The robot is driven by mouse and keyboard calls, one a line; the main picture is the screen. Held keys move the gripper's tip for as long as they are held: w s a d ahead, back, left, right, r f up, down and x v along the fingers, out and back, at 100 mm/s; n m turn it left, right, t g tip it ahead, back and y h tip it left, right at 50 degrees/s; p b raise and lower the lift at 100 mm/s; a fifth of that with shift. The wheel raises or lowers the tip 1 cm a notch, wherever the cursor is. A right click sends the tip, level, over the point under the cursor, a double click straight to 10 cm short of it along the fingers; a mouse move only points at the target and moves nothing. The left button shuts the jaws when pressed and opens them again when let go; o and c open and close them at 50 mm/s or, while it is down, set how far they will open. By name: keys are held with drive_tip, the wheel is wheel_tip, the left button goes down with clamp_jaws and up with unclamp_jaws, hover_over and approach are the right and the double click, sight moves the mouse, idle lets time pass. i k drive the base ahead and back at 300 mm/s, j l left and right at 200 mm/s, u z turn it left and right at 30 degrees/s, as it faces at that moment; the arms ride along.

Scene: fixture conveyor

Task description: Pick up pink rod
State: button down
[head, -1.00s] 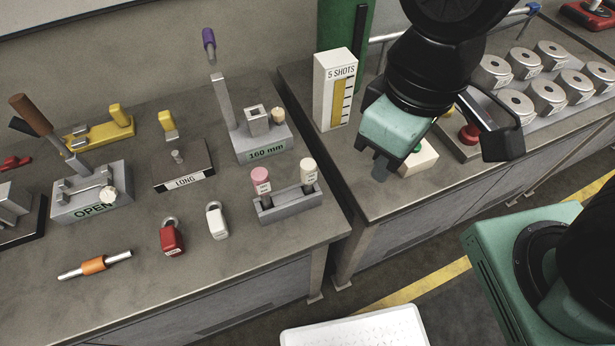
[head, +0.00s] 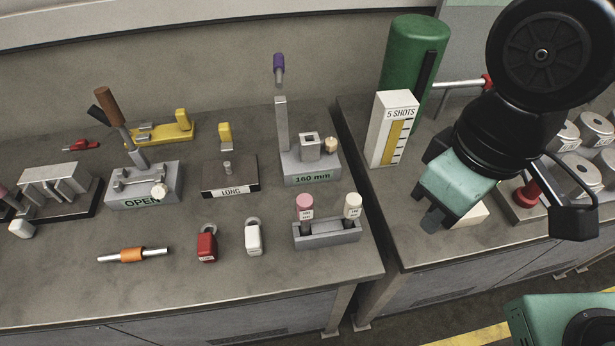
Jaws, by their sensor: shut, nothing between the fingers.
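A rod with a pink round top and a small white label (head: 305,204) stands upright in a grey two-place holder (head: 330,237) near the right front of the left bench. A white-topped rod (head: 352,205) stands beside it in the same holder. My gripper (head: 432,220), teal with dark fingertips, hangs over the right bench, right of the holder and apart from it. Its fingers are shut and empty. Another pink piece (head: 3,191) is cut off at the left picture edge; its shape cannot be told.
A red padlock (head: 206,246), a white padlock (head: 253,240) and an orange-banded bar (head: 133,254) lie left of the holder. The 160 mm fixture (head: 310,168) stands behind it. The 5 SHOTS gauge (head: 392,130) stands near my gripper. A gap separates the benches.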

sight(305, 202)
drive_tip(key=k+j, duration=0.1)
drive_tip(key=j, duration=0.25)
drive_tip(key=j+z, duration=0.1)
drive_tip(key=j, duration=0.25)
drive_tip(key=k+j, duration=0.15)
drive_tip(key=j, duration=0.2)
drive_tip(key=k+j+z, duration=0.1)
drive_tip(key=j, duration=0.25)
